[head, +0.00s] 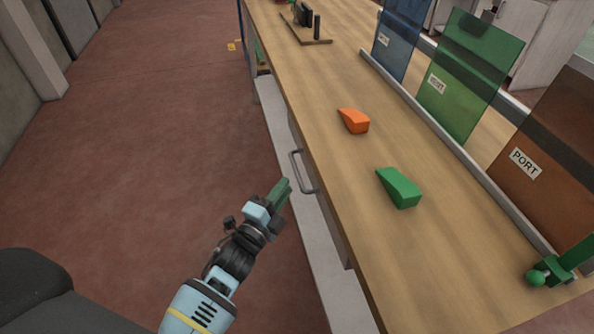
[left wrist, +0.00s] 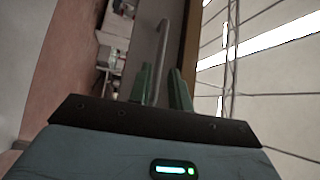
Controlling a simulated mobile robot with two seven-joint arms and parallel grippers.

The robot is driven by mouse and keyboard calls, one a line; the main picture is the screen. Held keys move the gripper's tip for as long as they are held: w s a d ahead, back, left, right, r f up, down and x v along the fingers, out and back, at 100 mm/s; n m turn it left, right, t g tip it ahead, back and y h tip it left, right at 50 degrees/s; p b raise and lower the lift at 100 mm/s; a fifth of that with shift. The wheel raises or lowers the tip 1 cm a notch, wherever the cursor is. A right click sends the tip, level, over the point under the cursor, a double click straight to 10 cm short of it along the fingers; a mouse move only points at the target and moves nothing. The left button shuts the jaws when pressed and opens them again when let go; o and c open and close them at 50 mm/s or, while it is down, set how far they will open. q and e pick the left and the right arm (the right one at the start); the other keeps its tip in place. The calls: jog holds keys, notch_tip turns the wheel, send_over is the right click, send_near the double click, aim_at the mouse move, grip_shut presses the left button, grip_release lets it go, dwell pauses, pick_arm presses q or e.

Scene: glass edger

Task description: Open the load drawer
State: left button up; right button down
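The load drawer (head: 328,212) is a grey front under the wooden bench top and looks shut. Its grey bar handle (head: 294,165) stands out from the front on the aisle side. My left gripper (head: 285,187) is just to the lower left of the handle, with its green fingertips close to it. In the left wrist view the two green fingers (left wrist: 164,88) stand apart, and the handle (left wrist: 161,38) shows in line with the gap between them. I cannot tell whether the fingers touch it. My right gripper is in neither view.
The bench top (head: 300,70) carries an orange wedge (head: 354,121) and a green wedge (head: 401,188). Tinted panels, such as the green one (head: 462,80), stand in a rail along the right. The reddish floor (head: 150,130) left of the bench is largely clear.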

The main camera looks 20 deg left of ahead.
aim_at(297, 169)
pick_arm(q)
jog(key=shift+x, duration=3.5)
jog(key=shift+c, duration=0.4)
grip_shut()
